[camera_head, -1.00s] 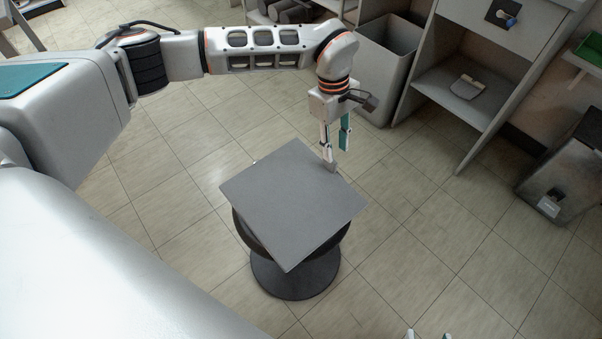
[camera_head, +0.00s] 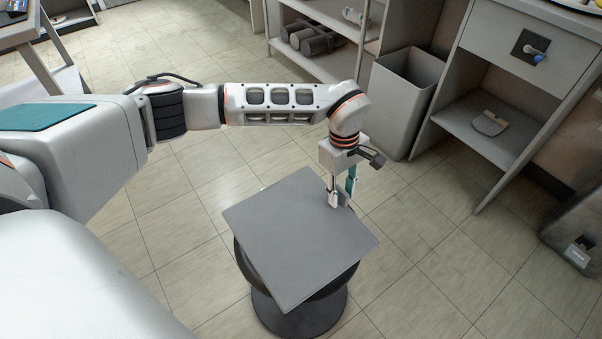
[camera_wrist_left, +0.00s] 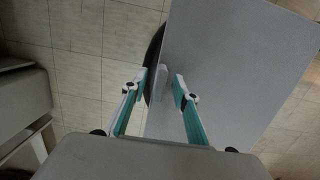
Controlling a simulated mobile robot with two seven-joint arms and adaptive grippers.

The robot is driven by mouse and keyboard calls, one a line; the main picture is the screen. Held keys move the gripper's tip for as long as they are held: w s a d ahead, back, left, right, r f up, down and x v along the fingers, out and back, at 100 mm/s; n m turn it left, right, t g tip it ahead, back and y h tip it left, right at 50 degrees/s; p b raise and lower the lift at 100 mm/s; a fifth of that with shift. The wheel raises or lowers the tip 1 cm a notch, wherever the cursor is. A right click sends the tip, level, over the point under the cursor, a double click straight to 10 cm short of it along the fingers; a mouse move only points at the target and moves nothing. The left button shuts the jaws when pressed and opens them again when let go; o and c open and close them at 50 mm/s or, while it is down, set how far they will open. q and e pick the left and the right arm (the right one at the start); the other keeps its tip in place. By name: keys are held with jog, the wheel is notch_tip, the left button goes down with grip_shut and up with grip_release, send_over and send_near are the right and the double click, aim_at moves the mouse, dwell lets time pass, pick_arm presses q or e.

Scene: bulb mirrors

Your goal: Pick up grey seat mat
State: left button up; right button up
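The grey seat mat (camera_head: 298,240) is a flat square board lying on a dark round stool (camera_head: 300,312) in the head view. Its corners overhang the stool's seat. My left gripper (camera_head: 341,198) points down at the mat's far right edge, near a small grey tab. In the left wrist view the mat (camera_wrist_left: 235,65) fills the right half. The left gripper's fingers (camera_wrist_left: 158,82) stand apart on either side of the pale tab (camera_wrist_left: 161,82), with gaps visible. The gripper looks open. My right gripper is not in view.
A grey bin (camera_head: 405,100) stands beyond the left gripper, beside a desk (camera_head: 530,45) with an open shelf. A shelf unit (camera_head: 335,45) with dark rolls is at the back. Tiled floor around the stool is mostly clear.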

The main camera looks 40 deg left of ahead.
pick_arm(q)
grip_shut()
